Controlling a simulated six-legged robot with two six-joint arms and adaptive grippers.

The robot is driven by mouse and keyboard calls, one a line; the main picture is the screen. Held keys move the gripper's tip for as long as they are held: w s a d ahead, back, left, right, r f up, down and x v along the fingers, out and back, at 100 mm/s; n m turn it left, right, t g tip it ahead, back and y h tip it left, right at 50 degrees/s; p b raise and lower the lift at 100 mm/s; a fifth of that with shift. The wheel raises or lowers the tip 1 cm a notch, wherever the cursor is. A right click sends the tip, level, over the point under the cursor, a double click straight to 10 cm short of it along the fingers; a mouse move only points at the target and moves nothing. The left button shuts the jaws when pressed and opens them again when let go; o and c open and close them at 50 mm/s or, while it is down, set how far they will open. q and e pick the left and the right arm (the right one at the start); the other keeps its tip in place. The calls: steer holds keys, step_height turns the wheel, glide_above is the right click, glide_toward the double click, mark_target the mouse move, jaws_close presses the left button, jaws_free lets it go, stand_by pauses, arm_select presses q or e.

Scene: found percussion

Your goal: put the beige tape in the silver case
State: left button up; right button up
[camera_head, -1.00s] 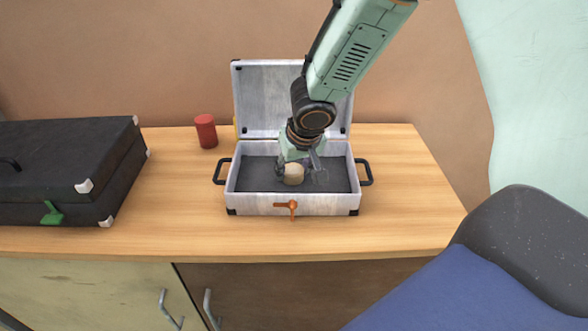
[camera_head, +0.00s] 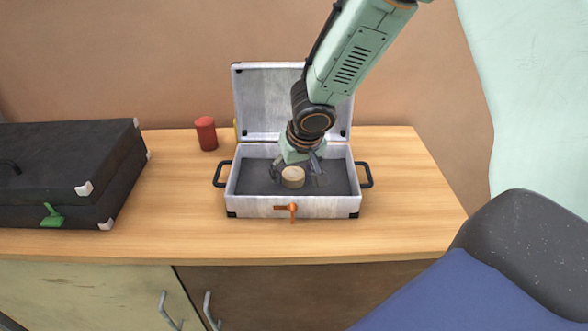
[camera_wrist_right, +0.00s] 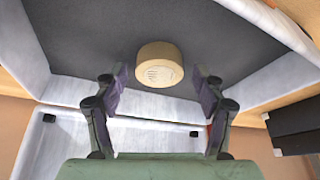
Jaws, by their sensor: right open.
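The silver case (camera_head: 262,206) stands open on the wooden table, its lid (camera_head: 262,97) raised at the back. The beige tape (camera_head: 293,177) sits on the dark lining inside the case, near the middle. My right gripper (camera_head: 296,178) reaches down into the case with its fingers open, one on each side of the tape. In the right wrist view the tape (camera_wrist_right: 159,66) lies just beyond and between the parted fingertips (camera_wrist_right: 161,75), with clear gaps on both sides. My left gripper is not in view.
A black case (camera_head: 65,165) with a green latch lies shut at the left of the table (camera_head: 410,200). A red cylinder (camera_head: 206,133) stands behind, left of the silver case. A dark and blue chair (camera_head: 500,265) is at the front right. The table right of the case is clear.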

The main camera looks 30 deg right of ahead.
steer(key=d+p+v, duration=0.1)
steer(key=p+v, duration=0.2)
steer(key=v, duration=0.9)
steer(key=shift+a, duration=0.45)
